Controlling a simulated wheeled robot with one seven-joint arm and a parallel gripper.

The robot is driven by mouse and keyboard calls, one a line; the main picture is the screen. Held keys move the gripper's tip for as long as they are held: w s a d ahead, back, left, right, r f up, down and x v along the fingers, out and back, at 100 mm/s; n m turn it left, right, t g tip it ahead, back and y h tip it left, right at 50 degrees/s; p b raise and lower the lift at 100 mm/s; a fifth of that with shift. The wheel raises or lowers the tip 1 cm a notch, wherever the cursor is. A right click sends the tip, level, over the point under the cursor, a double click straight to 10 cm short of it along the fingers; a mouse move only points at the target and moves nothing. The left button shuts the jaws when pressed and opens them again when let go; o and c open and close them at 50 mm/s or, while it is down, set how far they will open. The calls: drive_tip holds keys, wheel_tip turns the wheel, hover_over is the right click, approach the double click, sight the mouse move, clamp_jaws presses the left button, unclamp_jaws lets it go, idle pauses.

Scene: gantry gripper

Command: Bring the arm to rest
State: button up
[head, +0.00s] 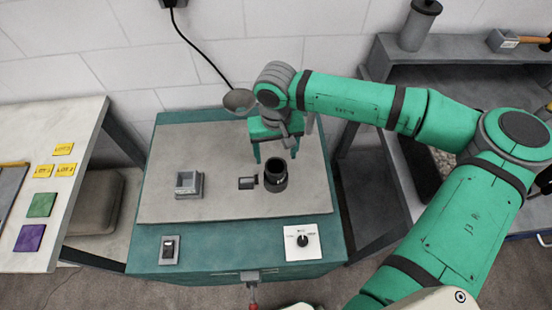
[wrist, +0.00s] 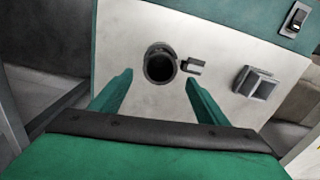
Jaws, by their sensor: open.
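My green arm reaches in from the right in the head view, and my gripper (head: 275,150) hangs over the back right of the grey-topped bench (head: 170,145). In the wrist view my gripper (wrist: 157,85) shows two green fingers spread apart with nothing between them. A dark round cup-like holder (head: 275,183) stands on the bench just in front of the gripper. It also shows in the wrist view (wrist: 159,50), beyond the fingertips and apart from them.
A small square grey fixture (head: 189,184) and a small dark block (head: 247,183) are on the bench top. A rocker switch (head: 169,249) and a dial panel (head: 302,242) are on its front. A side table (head: 80,200) is left; a shelf unit (head: 450,75) is right.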

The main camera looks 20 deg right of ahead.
drive_tip(key=shift+r, duration=0.35)
idle(0.3)
